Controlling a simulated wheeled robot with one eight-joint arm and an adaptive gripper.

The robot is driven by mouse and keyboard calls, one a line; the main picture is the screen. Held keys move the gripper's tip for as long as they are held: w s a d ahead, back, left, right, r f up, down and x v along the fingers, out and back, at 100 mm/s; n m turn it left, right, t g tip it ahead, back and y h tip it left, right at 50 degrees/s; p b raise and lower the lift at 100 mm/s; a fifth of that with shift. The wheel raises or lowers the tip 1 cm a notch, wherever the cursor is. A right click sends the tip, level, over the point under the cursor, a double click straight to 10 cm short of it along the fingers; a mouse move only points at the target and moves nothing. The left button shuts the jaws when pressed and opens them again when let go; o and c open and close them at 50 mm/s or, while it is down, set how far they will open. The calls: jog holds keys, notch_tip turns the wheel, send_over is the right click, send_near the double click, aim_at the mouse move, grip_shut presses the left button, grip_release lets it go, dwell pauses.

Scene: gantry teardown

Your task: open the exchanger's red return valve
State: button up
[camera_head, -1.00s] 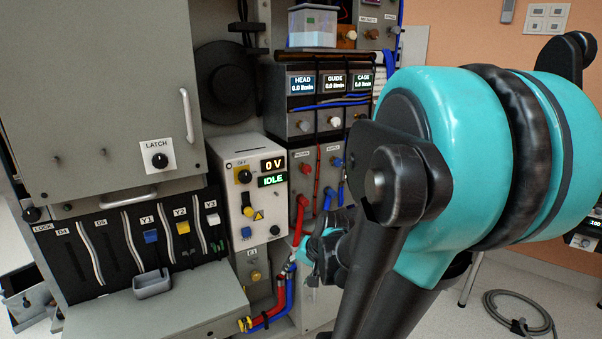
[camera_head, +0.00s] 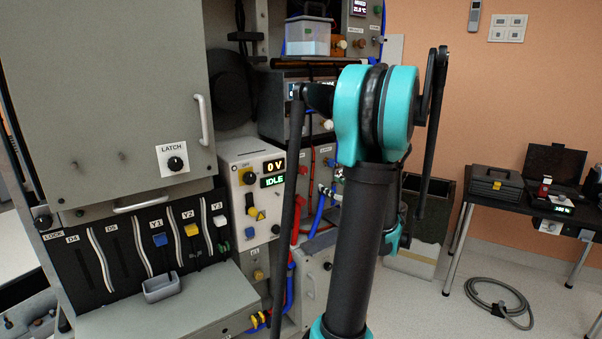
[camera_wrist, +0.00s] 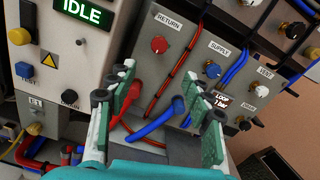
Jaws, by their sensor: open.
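The red RETURN valve knob (camera_wrist: 159,44) is on a grey panel in the wrist view, with its label above it. The blue SUPPLY knob (camera_wrist: 212,70) is to its right. My gripper (camera_wrist: 165,98) is open and empty, its two green-padded fingers apart, below the red knob in the picture and apart from it. A blue hose end (camera_wrist: 173,109) shows between the fingers.
A power box (camera_head: 252,190) reading 0 V and IDLE stands left of the panel. Red cables (camera_wrist: 172,80) and blue hoses (camera_head: 318,215) run around the panel. A small open tray (camera_head: 162,287) sits at the lower left. A table with a toolbox (camera_head: 495,183) stands right, with a coiled cable (camera_head: 498,300) on the floor.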

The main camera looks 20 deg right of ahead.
aim_at(305, 171)
jog(key=x, duration=1.6)
jog(key=shift+w+a, duration=0.15)
jog(key=shift+w, duration=0.1)
grip_shut()
